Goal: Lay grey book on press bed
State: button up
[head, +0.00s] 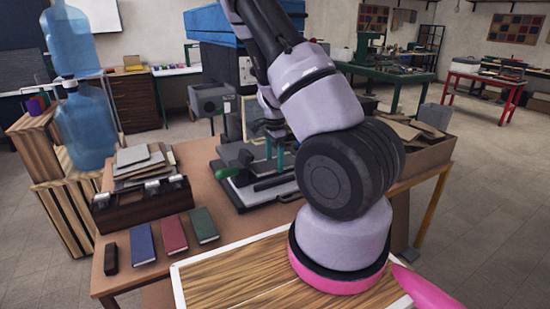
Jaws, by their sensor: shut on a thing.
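My gripper (275,160), with teal fingers, is over the press bed (242,200), partly hidden by my own arm. It is shut on a thin dark grey thing, which looks like the grey book (273,183). The book lies roughly flat, low over the bed. I cannot tell whether it touches the bed. The bed is a dark and pale flat plate at the foot of a press with a blue top (214,22).
A blue book (140,244), a red book (173,235) and a green book (204,225) lie on the brown table. A dark block (111,259) is beside them. A box of boards (143,197) stands left; a cardboard box (425,148) stands right. A green handle (225,173) juts from the press.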

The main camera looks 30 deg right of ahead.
jog(key=o, duration=1.4)
jog(key=shift+r, duration=0.1)
notch_tip(320, 180, up, 7)
jog(key=shift+r, duration=0.15)
